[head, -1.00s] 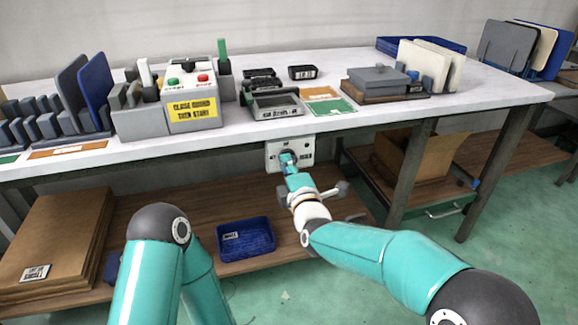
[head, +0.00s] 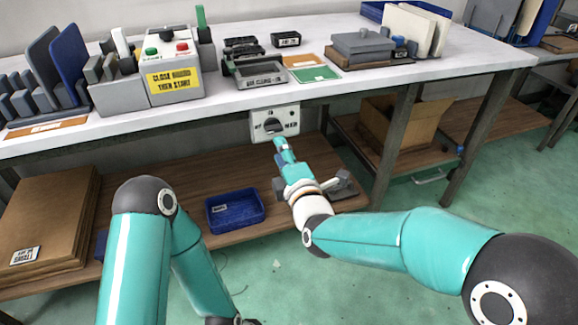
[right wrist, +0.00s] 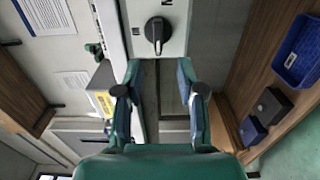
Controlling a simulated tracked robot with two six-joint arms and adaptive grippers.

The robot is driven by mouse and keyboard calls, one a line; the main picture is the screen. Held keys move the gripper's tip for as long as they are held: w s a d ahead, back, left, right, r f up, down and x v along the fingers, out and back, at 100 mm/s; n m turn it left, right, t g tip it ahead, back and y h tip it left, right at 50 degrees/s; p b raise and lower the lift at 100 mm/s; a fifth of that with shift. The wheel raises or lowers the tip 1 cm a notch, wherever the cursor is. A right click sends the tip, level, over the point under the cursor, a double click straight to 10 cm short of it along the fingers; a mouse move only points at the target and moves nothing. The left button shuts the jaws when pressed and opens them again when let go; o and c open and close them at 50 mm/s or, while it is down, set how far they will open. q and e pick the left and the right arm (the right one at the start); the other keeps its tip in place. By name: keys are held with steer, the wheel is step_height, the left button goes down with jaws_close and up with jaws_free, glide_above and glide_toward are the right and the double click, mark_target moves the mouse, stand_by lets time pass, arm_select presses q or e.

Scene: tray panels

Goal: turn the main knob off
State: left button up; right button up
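A pale control panel (head: 290,119) hangs under the table's front edge, with a dark round knob (head: 272,126) in its middle. The label right of the knob reads MED; the other labels are too small to read. In the right wrist view the knob (right wrist: 157,31) has its bar lengthwise in the picture, with a pale line at its lower end. My right gripper (head: 280,141) is just below and in front of the knob, apart from it. In the right wrist view its fingers (right wrist: 158,72) are spread with nothing between them. My left gripper is not in view.
The white tabletop (head: 330,92) carries a control box (head: 172,77) with a yellow sign, racks and trays. A wooden shelf (head: 150,165) below holds a blue bin (head: 235,209) and brown boards (head: 45,220). A table leg (head: 392,160) stands right of the panel.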

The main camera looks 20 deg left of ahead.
steer(key=v, duration=0.5)
steer(key=shift+w+f, duration=0.1)
stand_by(0.3)
